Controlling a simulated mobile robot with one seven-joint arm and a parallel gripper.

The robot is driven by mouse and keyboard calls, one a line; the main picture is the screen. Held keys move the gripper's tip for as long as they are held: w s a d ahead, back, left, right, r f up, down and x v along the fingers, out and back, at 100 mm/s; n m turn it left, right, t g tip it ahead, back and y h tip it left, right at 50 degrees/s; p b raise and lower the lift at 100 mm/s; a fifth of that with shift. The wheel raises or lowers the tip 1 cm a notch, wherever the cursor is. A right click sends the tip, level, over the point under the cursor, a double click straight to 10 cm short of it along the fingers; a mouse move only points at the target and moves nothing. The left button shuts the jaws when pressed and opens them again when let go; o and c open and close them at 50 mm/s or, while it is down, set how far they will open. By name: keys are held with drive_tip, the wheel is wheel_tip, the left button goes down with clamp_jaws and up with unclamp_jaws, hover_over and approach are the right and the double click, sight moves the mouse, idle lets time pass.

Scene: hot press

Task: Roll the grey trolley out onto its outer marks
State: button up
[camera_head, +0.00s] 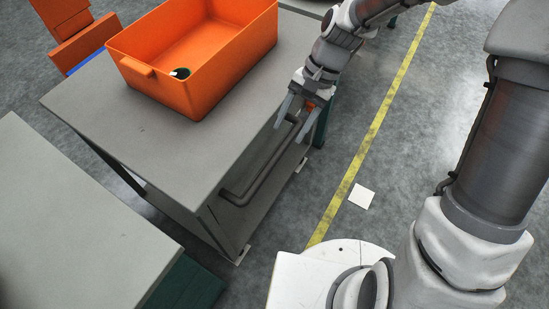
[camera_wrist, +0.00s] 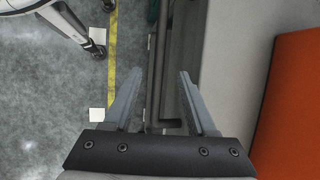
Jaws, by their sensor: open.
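The grey trolley (camera_head: 120,115) stands left of the yellow floor line, with a dark bar handle (camera_head: 262,172) along its right side. The handle also shows in the wrist view (camera_wrist: 162,70), running lengthwise between the fingers in the picture. My gripper (camera_head: 294,113) is open near the handle's far end. In the wrist view the open fingers (camera_wrist: 161,76) lie on either side of the bar; I cannot tell how deep the bar is between them. A white floor mark (camera_head: 361,196) lies right of the line.
A grey table (camera_head: 60,225) is at lower left. The yellow line (camera_head: 375,125) crosses open grey floor. My own base and arm fill the right.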

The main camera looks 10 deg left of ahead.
sight(272, 162)
drive_tip(key=b+x, duration=0.3)
drive_tip(key=x, duration=0.8)
clamp_jaws()
idle(1.1)
